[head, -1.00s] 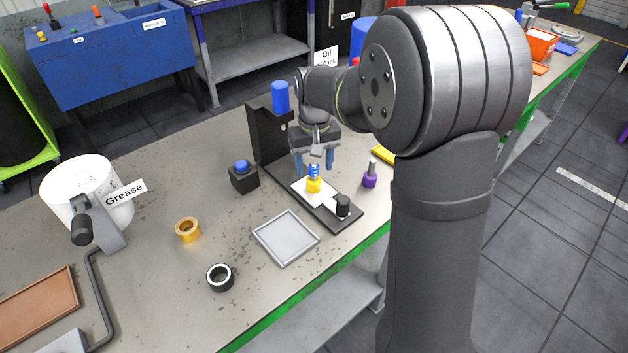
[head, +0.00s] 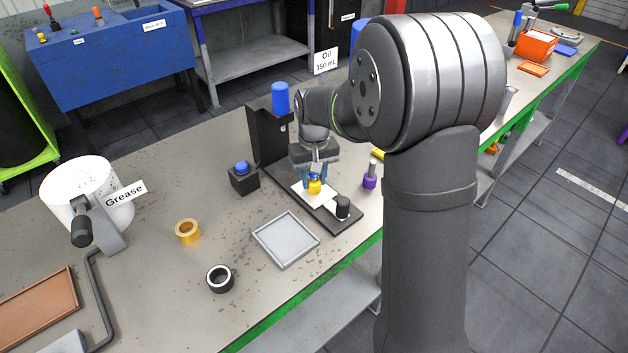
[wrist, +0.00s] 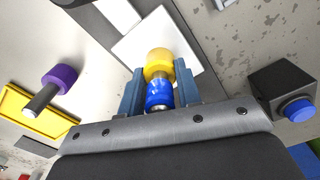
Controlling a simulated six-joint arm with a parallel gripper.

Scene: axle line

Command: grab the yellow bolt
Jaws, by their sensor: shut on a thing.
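The yellow bolt (head: 315,187) stands on the white plate of the black press-like fixture in the head view. In the wrist view, the yellow bolt (wrist: 158,64) has a blue piece (wrist: 160,95) along its shank. My gripper (head: 315,177) is low over the plate. In the wrist view my gripper (wrist: 160,92) has its blue fingers on either side of the blue part, shut on the bolt. The bolt's lower end seems to rest on or just above the plate; the exact gap is hidden.
A purple bolt (head: 370,178) stands close right of the fixture (head: 268,150). A black box with a blue button (head: 243,177) is at its left. A grey tray (head: 285,240), a gold ring (head: 188,231) and a black ring (head: 220,279) lie in front.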

